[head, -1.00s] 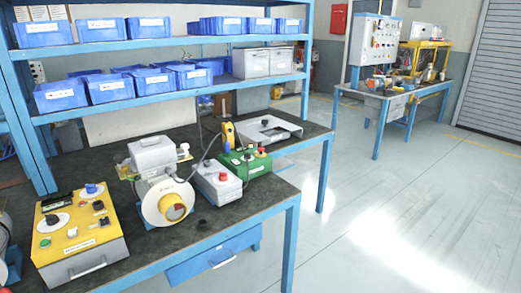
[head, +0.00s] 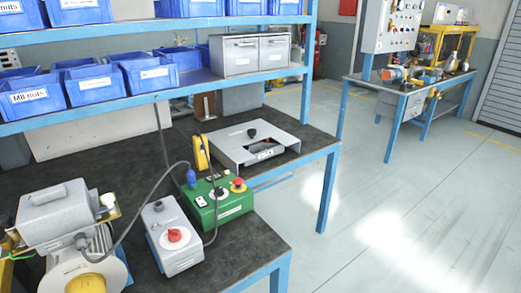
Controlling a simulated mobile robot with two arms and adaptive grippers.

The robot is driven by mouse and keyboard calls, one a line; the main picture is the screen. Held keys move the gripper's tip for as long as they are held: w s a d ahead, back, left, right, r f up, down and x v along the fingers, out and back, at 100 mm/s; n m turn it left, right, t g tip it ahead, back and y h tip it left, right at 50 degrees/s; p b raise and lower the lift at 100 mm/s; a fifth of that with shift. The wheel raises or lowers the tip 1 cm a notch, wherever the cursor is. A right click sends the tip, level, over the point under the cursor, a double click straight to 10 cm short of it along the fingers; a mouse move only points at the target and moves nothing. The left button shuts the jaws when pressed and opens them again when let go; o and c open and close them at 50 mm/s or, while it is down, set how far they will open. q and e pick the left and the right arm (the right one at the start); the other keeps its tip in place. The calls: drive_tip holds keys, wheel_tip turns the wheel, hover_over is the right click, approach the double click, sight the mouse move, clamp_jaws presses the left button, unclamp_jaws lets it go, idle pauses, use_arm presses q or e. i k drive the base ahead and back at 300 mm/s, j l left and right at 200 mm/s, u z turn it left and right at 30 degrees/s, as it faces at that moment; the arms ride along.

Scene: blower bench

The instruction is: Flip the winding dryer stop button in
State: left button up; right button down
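A green control box (head: 234,206) stands on the dark bench top. It carries a red mushroom button (head: 238,183) on a yellow collar, a black knob (head: 216,193) and a small white switch (head: 201,201). A grey box (head: 180,258) beside it to the left has a red knob (head: 174,234) on a white disc. I cannot read which box is the winding dryer, and the button's in or out position is too small to tell. Neither of my grippers is in view.
A blower (head: 65,262) with a cable stands at the lower left. A yellow handheld device (head: 201,152) and a grey metal housing (head: 258,146) stand behind the green box. Shelves with blue bins (head: 90,84) hang above. Open floor (head: 400,220) lies to the right.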

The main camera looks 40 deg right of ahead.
sight(238, 181)
drive_tip(key=i+l, duration=0.2)
drive_tip(key=l, duration=0.2)
drive_tip(key=i+l, duration=0.25)
drive_tip(key=l, duration=0.15)
drive_tip(key=i+l, duration=0.2)
drive_tip(key=l, duration=0.15)
